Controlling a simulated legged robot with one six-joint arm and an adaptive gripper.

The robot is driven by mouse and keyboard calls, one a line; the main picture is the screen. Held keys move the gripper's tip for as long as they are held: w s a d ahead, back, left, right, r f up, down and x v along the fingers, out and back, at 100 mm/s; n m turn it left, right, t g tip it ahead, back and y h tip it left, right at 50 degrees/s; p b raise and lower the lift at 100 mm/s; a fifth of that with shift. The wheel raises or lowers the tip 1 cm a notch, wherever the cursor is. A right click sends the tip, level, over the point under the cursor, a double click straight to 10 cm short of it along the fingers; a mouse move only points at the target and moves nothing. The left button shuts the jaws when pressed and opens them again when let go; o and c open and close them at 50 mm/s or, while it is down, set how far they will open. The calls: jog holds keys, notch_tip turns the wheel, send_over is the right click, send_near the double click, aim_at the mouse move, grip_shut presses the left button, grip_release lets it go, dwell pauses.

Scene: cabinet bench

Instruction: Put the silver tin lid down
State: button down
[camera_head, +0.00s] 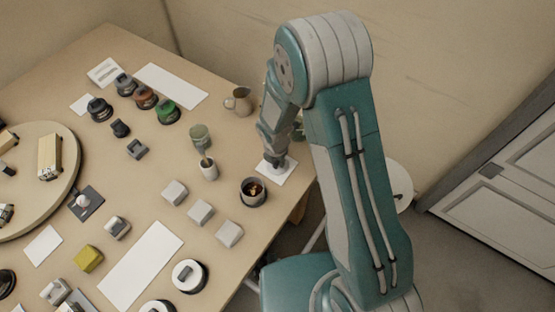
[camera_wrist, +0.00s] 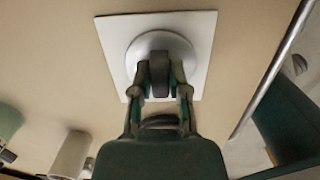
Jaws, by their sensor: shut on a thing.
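The silver tin lid (camera_wrist: 140,46) is a round grey-white disc with a dark upright handle. In the wrist view it is over a white square sheet (camera_wrist: 199,30), inside the sheet's outline. I cannot tell whether it touches the sheet. My gripper (camera_wrist: 160,82) is shut on the lid's handle. In the head view my gripper (camera_head: 277,164) is low over the white sheet (camera_head: 286,176) near the table's right edge, and the lid is mostly hidden there.
A dark pot (camera_head: 254,192) with something orange inside stands just left of the sheet. A cup with a stick (camera_head: 209,171), a green cup (camera_head: 200,136) and a jug (camera_head: 239,101) stand nearby. White blocks (camera_head: 201,211) lie toward the front. The table edge is close on the right.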

jog(key=shift+a, duration=0.15)
jog(key=c, duration=0.6)
grip_release()
jog(key=shift+a+f, duration=0.1)
jog(key=shift+a, duration=0.05)
jog(key=shift+r, duration=0.35)
jog(key=s+d+r+m+t, duration=0.15)
jog(key=r+m, duration=0.25)
jog(key=r, duration=0.5)
jog(key=s+d+r+m, duration=0.3)
jog(key=r+m, duration=0.2)
jog(key=r, duration=0.4)
jog(key=s+d+r+m+t, duration=0.1)
jog(key=s+d+r+m, duration=0.2)
jog(key=r, duration=0.6)
jog(key=s+d+r+m, duration=0.1)
jog(key=s+r+m, duration=0.1)
jog(key=s+m, duration=0.2)
jog(key=s+d+r+m+t, duration=0.1)
jog(key=s+d+r+m, duration=0.1)
jog(key=m, duration=0.5)
jog(key=s+d+r+m+t, duration=0.1)
jog(key=s+d+r+m, duration=0.1)
jog(key=s+r+m, duration=0.2)
jog(key=shift+s+d+m+y, duration=0.15)
jog(key=shift+s+m+y, duration=0.25)
jog(key=shift+s+m, duration=0.4)
